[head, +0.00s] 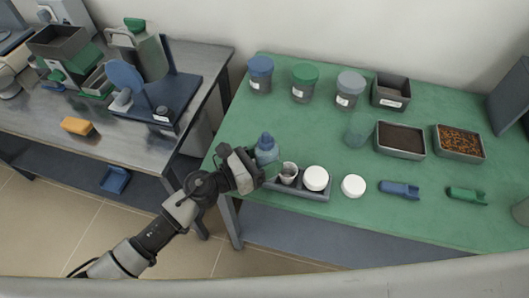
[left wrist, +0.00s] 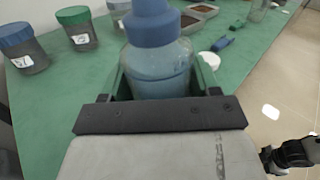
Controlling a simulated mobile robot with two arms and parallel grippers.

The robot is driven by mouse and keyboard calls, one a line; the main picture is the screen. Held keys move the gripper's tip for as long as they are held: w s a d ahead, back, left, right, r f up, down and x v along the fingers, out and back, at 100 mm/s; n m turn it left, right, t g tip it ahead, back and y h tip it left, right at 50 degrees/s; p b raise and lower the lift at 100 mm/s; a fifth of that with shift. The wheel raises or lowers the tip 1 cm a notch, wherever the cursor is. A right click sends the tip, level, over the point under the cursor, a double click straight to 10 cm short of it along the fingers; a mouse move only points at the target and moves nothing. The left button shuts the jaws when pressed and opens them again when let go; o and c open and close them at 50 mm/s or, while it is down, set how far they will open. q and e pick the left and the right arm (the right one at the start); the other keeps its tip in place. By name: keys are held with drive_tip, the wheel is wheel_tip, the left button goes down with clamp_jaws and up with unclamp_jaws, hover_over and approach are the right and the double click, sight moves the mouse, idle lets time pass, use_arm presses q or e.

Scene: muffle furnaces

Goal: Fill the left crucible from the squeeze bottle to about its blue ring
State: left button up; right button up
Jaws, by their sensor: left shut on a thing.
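My left gripper (head: 256,168) is shut on the squeeze bottle (head: 267,150), a bluish bottle with a blue cap. The bottle is upright at the left end of a dark grey holder (head: 313,193), and it fills the middle of the left wrist view (left wrist: 160,65). A dark gripper-like part of mine shows at lower right in the left wrist view (left wrist: 292,153).
A white disc (head: 353,186), a blue scoop (head: 399,189) and a green scoop (head: 466,196) lie right of the holder. Lidded jars (head: 303,83), a clear beaker (head: 357,132) and filled trays (head: 400,141) stand farther back. A metal bench (head: 120,150) with equipment is at left.

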use_arm(q)
drive_tip(key=shift+s+d+r+p, duration=0.1)
drive_tip(key=shift+p, duration=0.25)
drive_tip(key=shift+s+d+r+n+p, duration=0.1)
drive_tip(key=shift+s+n+p, duration=0.25)
drive_tip(key=shift+n, duration=0.35)
use_arm(e)
drive_tip(key=shift+w+d+r, duration=0.2)
drive_tip(key=shift+d+r, duration=0.25)
drive_tip(key=shift+r, duration=0.3)
use_arm(q)
drive_tip(key=shift+d+n, duration=0.1)
drive_tip(key=shift+n, duration=0.2)
use_arm(e)
drive_tip(key=shift+r, duration=0.1)
use_arm(q)
drive_tip(key=shift+s+d+r+n+p, duration=0.15)
drive_tip(key=shift+s+n+p, duration=0.25)
drive_tip(key=shift+p, duration=0.2)
drive_tip(key=shift+s+d+n, duration=0.1)
drive_tip(key=shift+s+n, duration=0.05)
drive_tip(key=shift+n, duration=0.25)
use_arm(e)
drive_tip(key=shift+r, duration=0.6)
drive_tip(key=shift+a, duration=0.2)
